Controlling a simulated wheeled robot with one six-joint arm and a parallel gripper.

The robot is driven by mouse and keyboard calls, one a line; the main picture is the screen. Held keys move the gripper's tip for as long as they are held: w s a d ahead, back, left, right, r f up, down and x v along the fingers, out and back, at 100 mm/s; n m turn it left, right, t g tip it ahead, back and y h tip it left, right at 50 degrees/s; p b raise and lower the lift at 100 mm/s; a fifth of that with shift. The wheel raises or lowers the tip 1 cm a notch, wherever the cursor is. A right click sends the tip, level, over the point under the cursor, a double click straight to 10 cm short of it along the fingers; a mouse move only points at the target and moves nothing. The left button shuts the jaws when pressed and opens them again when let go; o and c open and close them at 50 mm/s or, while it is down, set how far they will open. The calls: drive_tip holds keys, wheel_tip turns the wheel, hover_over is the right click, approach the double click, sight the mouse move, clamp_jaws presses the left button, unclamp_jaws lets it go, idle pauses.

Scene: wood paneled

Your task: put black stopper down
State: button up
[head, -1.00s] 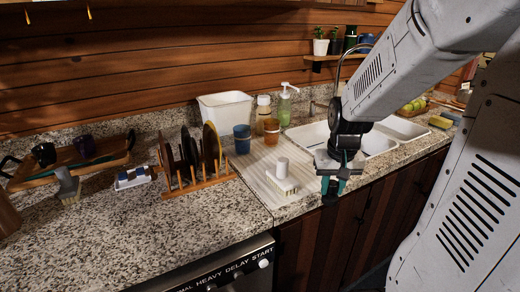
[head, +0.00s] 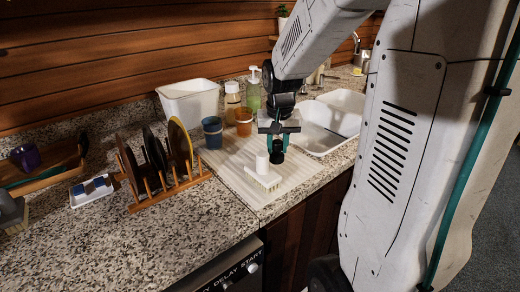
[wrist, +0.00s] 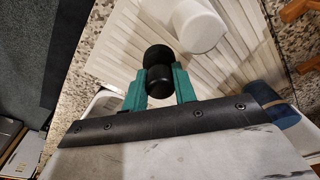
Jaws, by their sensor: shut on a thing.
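The black stopper (wrist: 158,68) is held between the green fingers of my gripper (wrist: 160,85) in the wrist view. In the head view, my gripper (head: 277,143) points down with the stopper (head: 276,157) at its tips. It appears over the right part of the white ribbed drying mat (head: 225,170), close to a white-handled brush (head: 262,165). I cannot tell whether the stopper touches the mat. In the wrist view the brush's white handle (wrist: 200,27) is just right of the stopper.
A blue cup (head: 212,133) and an orange cup (head: 244,122) stand at the mat's back. A wooden plate rack (head: 170,190) is to the left. The white double sink (head: 325,125) is to the right.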

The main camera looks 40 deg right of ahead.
drive_tip(key=shift+w+a+f, duration=0.1)
drive_tip(key=shift+w+a, duration=0.05)
drive_tip(key=shift+w, duration=1.05)
drive_tip(key=shift+w+f, duration=0.2)
drive_tip(key=shift+w, duration=0.1)
drive_tip(key=shift+s+f, duration=0.1)
drive_tip(key=shift+f, duration=1.5)
drive_tip(key=shift+f, duration=0.15)
drive_tip(key=o, duration=0.7)
drive_tip(key=shift+o, duration=0.2)
